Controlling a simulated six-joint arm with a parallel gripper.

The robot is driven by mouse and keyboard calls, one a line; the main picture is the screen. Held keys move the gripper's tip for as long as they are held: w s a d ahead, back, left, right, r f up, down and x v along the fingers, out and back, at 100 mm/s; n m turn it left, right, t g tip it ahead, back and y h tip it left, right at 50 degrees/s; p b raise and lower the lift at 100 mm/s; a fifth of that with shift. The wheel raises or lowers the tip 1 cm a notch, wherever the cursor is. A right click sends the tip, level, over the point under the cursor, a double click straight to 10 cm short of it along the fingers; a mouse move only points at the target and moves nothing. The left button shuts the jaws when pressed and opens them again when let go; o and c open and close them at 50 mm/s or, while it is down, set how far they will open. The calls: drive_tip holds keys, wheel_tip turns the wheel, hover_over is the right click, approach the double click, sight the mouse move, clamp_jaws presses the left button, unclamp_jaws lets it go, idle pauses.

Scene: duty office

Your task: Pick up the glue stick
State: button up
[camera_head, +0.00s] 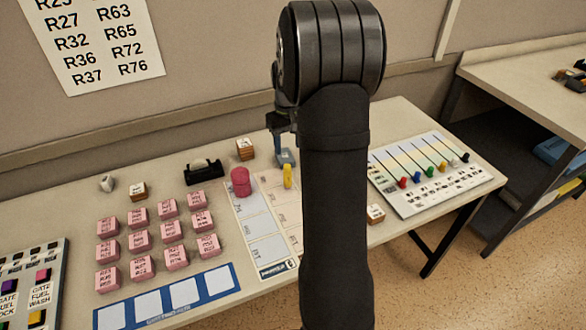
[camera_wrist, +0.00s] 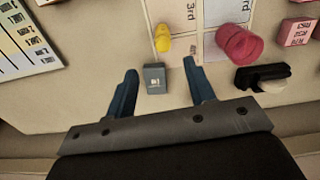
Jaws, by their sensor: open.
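My gripper (camera_wrist: 160,82) is open and empty, its two blue fingers pointing over the table. A small grey box (camera_wrist: 155,78) shows between the fingertips, not gripped. Just beyond it is a small yellow rounded piece (camera_wrist: 162,38), which also stands on the card in the head view (camera_head: 288,176). My arm hides part of the table in the head view.
A black tape dispenser (camera_head: 204,172) and a wooden block (camera_head: 245,149) stand near the back. Several pink blocks (camera_head: 140,240) fill the left. A blue-framed strip (camera_head: 166,300) lies at the front, and a board with coloured sliders (camera_head: 435,175) at the right.

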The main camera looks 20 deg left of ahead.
sight(287, 175)
wheel_tip(287, 175, up, 4)
drive_tip(key=n, duration=0.5)
drive_tip(key=shift+n, duration=0.3)
drive_tip(key=f, duration=1.7)
drive_tip(key=shift+s+a+f, duration=0.1)
drive_tip(key=shift+s+a, duration=0.05)
drive_tip(key=shift+s, duration=0.1)
drive_tip(key=c, duration=1.1)
